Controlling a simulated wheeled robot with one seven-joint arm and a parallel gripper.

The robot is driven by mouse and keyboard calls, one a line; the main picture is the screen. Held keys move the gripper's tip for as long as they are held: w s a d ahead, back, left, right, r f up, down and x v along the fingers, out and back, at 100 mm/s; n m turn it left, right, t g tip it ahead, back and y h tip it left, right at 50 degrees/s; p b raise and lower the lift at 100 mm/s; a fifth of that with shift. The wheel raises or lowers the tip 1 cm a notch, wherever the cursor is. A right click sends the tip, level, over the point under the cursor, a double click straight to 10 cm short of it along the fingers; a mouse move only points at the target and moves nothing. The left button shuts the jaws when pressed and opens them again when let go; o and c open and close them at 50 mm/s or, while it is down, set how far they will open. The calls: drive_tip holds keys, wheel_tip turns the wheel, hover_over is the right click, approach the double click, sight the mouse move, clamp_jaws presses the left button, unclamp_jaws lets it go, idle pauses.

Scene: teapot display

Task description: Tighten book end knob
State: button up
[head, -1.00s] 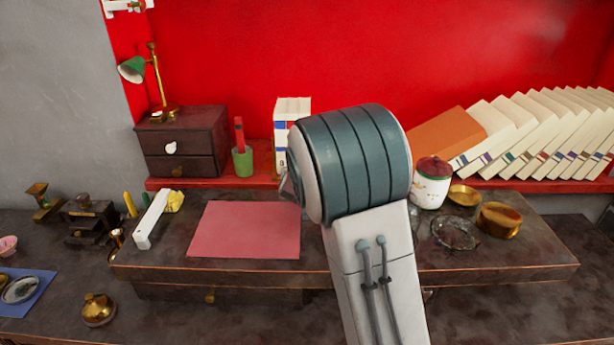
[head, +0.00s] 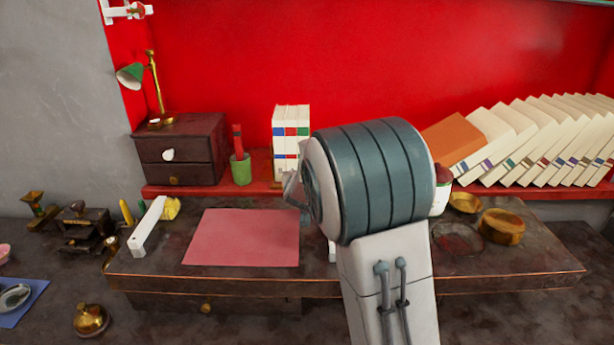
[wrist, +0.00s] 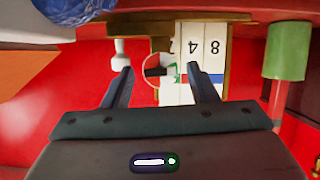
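White books (head: 291,122) with coloured bands stand upright on the red shelf in the head view, partly behind my arm. In the wrist view, the books (wrist: 203,45) appear upside down, beside a brass-coloured book end (wrist: 158,30). A small round thing (wrist: 152,70) shows at the books' edge, between my fingers; I cannot tell clearly whether it is the knob. My gripper (wrist: 161,76) is open, with one finger on each side of it and no visible contact.
A green cup (head: 241,168) with a red item stands left of the books. A white peg-like thing (wrist: 121,52) is near my left finger in the wrist view. A dark drawer box (head: 180,150) stands left, leaning books (head: 540,140) right. A pink sheet (head: 243,237) lies below.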

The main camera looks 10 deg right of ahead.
drive_tip(key=shift+s+a+r, duration=0.15)
drive_tip(key=shift+s+r, duration=0.15)
drive_tip(key=shift+s, duration=0.15)
drive_tip(key=p+v, duration=0.3)
drive_tip(key=v, duration=0.9)
drive_tip(key=shift+s, duration=0.45)
drive_tip(key=s+d+r+g+y+p, duration=0.1)
drive_tip(key=s+g+p, duration=0.2)
drive_tip(key=s, duration=1)
drive_tip(key=s+d+r+n+g+y+p, duration=0.1)
drive_tip(key=s+g+p, duration=0.3)
drive_tip(key=s, duration=1)
drive_tip(key=d+r+g+y, duration=0.1)
drive_tip(key=g, duration=0.2)
drive_tip(key=shift+n, duration=0.3)
drive_tip(key=shift+a, duration=0.1)
